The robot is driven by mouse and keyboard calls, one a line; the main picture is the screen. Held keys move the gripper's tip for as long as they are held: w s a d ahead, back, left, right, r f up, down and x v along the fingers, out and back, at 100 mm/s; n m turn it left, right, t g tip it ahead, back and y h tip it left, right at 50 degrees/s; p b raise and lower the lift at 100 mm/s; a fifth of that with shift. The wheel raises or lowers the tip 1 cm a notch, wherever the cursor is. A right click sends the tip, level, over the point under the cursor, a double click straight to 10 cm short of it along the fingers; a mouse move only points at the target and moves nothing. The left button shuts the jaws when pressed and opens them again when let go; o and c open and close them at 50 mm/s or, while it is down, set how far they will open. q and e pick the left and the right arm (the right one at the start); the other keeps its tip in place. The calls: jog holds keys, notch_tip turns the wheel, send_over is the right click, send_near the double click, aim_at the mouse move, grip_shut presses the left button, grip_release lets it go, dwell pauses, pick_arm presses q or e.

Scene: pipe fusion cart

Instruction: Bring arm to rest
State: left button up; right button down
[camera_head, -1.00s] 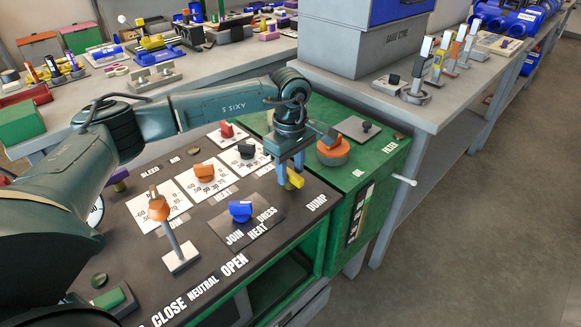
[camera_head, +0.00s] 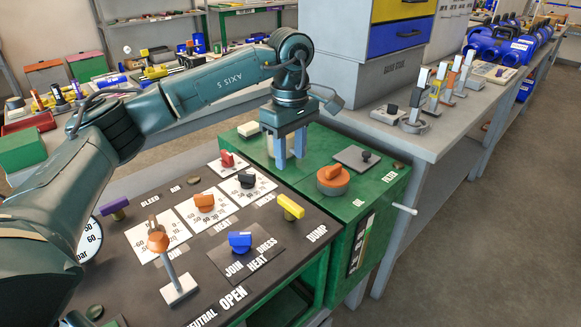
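My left arm comes in from the left and reaches over the green cart (camera_head: 385,190) with its dark control panel (camera_head: 120,215). My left gripper (camera_head: 290,165) points down above the back of the cart. Its two blue-grey fingers are apart with nothing visible between them. The yellow knob (camera_head: 291,207) marked DUMP stands clear of the gripper, in front of it. The blue knob (camera_head: 240,242), orange knob (camera_head: 204,202), black knob (camera_head: 246,180) and red knob (camera_head: 227,159) are on the panel. My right gripper is not in view.
An orange round button (camera_head: 333,178) sits right of my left gripper. An orange-topped lever (camera_head: 158,241) stands at the panel's front left. A grey bench (camera_head: 430,140) with tools and a drawer cabinet (camera_head: 404,38) stands behind. Floor at the right is clear.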

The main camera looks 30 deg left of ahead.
pick_arm(q)
jog(key=shift+r, duration=0.3)
